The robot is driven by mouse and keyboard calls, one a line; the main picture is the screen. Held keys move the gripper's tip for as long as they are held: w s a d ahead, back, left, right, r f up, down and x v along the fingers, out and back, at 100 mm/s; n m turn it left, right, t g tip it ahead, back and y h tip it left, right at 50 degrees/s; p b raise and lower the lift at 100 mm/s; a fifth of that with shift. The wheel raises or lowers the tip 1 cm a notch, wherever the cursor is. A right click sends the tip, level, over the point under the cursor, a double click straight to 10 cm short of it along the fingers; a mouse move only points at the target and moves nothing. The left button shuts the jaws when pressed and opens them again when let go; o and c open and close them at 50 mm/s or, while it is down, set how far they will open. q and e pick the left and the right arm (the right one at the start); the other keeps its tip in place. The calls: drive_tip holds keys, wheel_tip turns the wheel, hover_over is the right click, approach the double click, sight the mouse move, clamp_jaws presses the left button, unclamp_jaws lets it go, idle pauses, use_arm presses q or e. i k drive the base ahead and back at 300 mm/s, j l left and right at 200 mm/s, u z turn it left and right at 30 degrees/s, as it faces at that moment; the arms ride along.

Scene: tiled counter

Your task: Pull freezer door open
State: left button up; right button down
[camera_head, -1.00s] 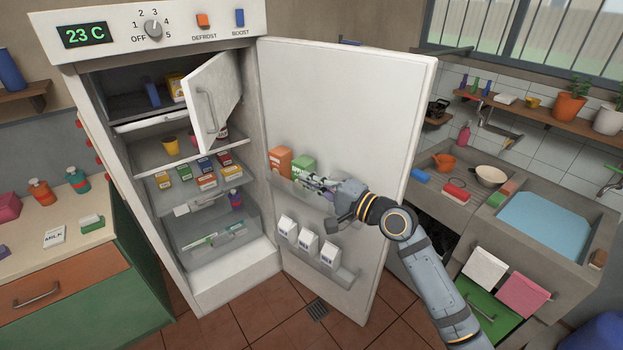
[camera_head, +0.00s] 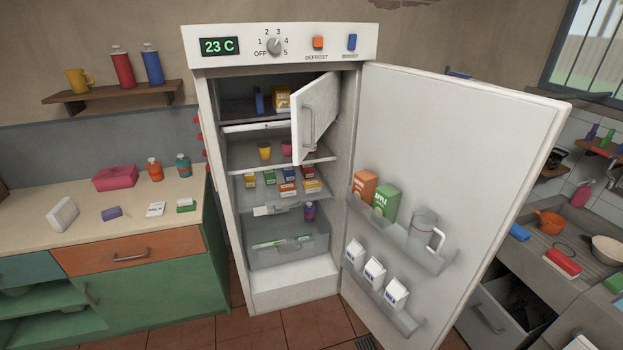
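The fridge (camera_head: 222,140) stands in the middle with its large main door (camera_head: 440,130) swung wide open to the right. Inside at the top, the small white freezer door (camera_head: 319,108) stands ajar, hinged on its right side, with a vertical handle (camera_head: 308,128) on its face. The freezer compartment (camera_head: 240,108) shows to its left, holding a blue item (camera_head: 259,100) and a yellow box (camera_head: 282,98). Neither of my grippers is in view.
The main door's shelves hold cartons (camera_head: 385,200), a clear jug (camera_head: 423,231) and small milk cartons (camera_head: 374,272). A counter (camera_head: 60,220) with a red-brown drawer is at left, a sink counter (camera_head: 580,235) at right. Tiled floor (camera_head: 315,322) is open in front of the fridge.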

sight(314, 106)
drive_tip(key=i+j+z, duration=0.1)
drive_tip(key=j+z, duration=0.6)
drive_tip(key=z, duration=0.15)
drive_tip(key=j+z, duration=0.2)
drive_tip(key=j, duration=1.4)
drive_tip(key=k+j+z, duration=0.15)
drive_tip(key=j, duration=1.45)
drive_tip(key=i, duration=0.05)
